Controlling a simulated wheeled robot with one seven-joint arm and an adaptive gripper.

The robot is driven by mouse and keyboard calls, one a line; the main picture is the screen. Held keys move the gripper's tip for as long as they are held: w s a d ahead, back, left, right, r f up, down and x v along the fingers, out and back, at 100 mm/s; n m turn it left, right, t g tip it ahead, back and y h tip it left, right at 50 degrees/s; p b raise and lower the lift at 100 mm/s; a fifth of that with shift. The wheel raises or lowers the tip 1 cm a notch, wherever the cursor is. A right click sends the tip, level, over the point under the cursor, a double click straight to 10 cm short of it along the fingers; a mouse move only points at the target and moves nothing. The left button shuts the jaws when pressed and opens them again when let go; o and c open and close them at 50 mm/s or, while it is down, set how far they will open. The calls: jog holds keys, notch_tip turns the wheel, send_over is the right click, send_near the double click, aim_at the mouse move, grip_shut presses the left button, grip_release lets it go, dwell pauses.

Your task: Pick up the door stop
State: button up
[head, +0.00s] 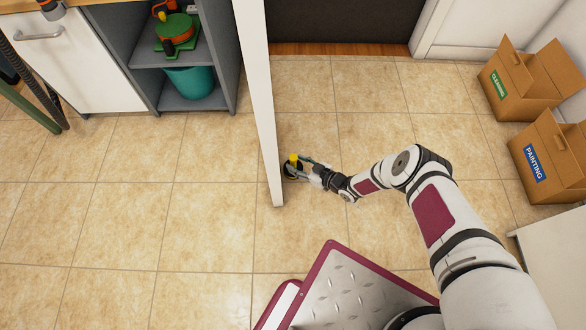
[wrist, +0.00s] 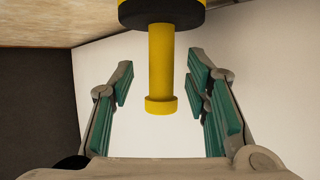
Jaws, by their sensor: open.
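The door stop (head: 294,158) stands on the tiled floor beside the bottom of the white door (head: 262,100). It has a yellow post with a wider end and a black base. In the wrist view its yellow post (wrist: 161,65) shows between my fingers, with the black base at the top edge. My gripper (head: 301,167) is low over the floor at the door stop. In the wrist view my gripper (wrist: 160,82) is open, with its green-padded fingers on either side of the post and visible gaps on both sides.
The open door stands close to the left of my gripper. A grey shelf unit (head: 229,60) with a teal bucket (head: 190,82) is at the upper left. Cardboard boxes marked CLEANING (head: 520,90) and PAINTING (head: 550,160) stand at the right. Much of the floor is clear.

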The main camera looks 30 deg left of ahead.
jog(key=b+x, duration=0.1)
jog(key=x, duration=0.1)
jog(key=shift+a+f, duration=0.25)
jog(key=shift+a, duration=0.1)
jog(key=shift+r, duration=0.1)
grip_shut()
jog(key=shift+w+r, duration=0.1)
jog(key=shift+r, duration=0.1)
